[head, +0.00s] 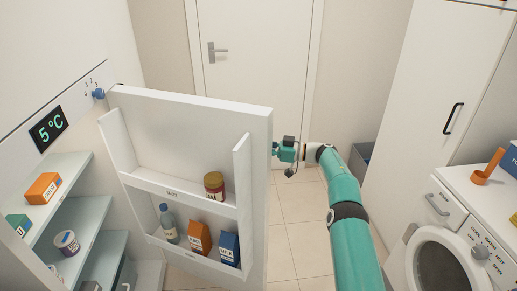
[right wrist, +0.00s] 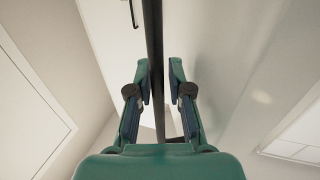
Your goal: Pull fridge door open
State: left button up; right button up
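The fridge door (head: 185,130) stands wide open in the head view, its inner side with shelves facing me. Its hinge side is at the left, by the fridge (head: 20,165). My right gripper (head: 277,151) is at the door's outer side, beyond its right edge. In the right wrist view a dark upright bar, the door's handle (right wrist: 154,40), runs between the fingers of my right gripper (right wrist: 160,85). The door hides the handle in the head view. My left gripper is in neither view.
The door shelves hold a jar (head: 214,186), a bottle (head: 168,223) and cartons (head: 200,239). The fridge shelves hold an orange box (head: 43,188) and tubs. A washing machine (head: 445,215) and a tall cabinet (head: 435,80) stand at the right. Tiled floor (head: 305,225) is clear beside the door.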

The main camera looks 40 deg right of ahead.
jog(key=v, duration=1.2)
jog(key=shift+d+f, duration=0.15)
jog(key=shift+d, duration=0.05)
